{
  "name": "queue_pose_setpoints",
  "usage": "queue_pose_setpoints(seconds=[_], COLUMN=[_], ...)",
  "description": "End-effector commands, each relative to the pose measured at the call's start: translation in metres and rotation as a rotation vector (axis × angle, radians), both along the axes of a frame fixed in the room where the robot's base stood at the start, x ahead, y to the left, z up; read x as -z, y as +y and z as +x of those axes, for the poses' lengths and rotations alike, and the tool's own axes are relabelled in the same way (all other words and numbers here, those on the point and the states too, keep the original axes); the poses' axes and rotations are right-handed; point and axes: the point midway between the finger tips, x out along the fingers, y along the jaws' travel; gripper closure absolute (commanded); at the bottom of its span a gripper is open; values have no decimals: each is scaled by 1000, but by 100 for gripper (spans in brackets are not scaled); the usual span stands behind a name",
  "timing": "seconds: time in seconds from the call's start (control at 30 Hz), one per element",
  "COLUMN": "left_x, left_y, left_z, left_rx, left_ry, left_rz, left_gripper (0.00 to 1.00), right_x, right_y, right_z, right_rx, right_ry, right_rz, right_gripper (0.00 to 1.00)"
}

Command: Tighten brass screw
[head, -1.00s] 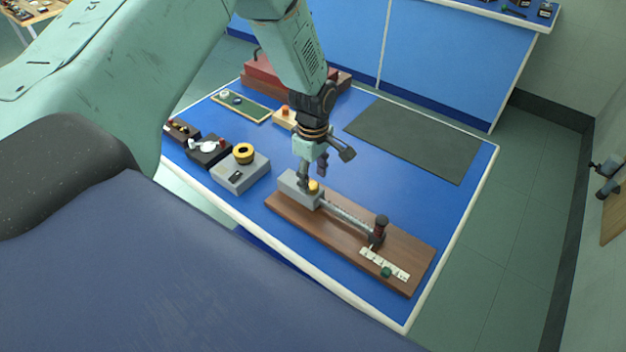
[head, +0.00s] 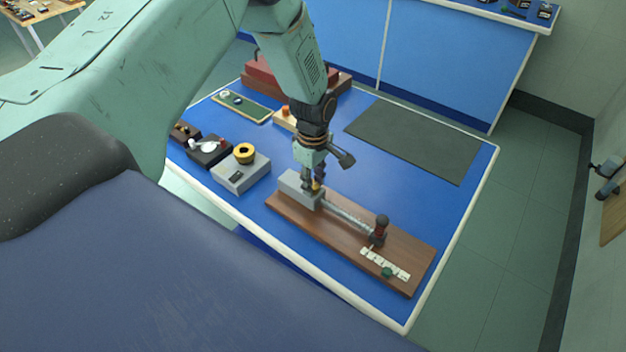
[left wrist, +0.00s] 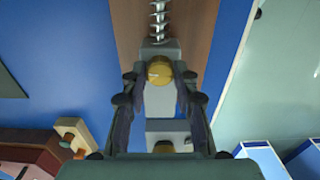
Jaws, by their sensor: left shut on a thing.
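The brass screw (left wrist: 159,70) is a round yellow head on the grey block (head: 298,190) at the left end of a wooden board (head: 345,232). In the left wrist view it sits between the two fingertips of my left gripper (left wrist: 160,80), which are shut on it from both sides. In the head view my left gripper (head: 314,187) reaches down from above onto the block, and its fingers hide most of the screw. A spring (head: 345,215) runs from the block to a dark red-topped post (head: 380,231). My right gripper is not in view.
A white scale strip (head: 385,265) lies on the board. A dark mat (head: 418,137) lies behind right. A red box (head: 290,78) stands at the back.

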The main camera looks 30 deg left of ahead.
Motion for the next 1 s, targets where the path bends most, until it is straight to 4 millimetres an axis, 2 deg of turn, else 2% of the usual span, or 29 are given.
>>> queue_pose_setpoints(seconds=[0.1, 0.47, 0.67, 1.0], left_x=[0, 0, 0, 0], left_y=[1, 1, 1, 1], left_z=[0, 0, -1, -1], left_rx=[1, 52, 175, 490], left_ry=[2, 1, 1, 2], left_rz=[0, 0, 0, 1], left_gripper=[100, 100, 100, 100], right_x=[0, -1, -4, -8], right_y=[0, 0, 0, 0], right_z=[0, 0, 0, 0], right_rx=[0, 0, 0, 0], right_ry=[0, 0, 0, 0], right_rz=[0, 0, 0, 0], right_gripper=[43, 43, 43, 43])
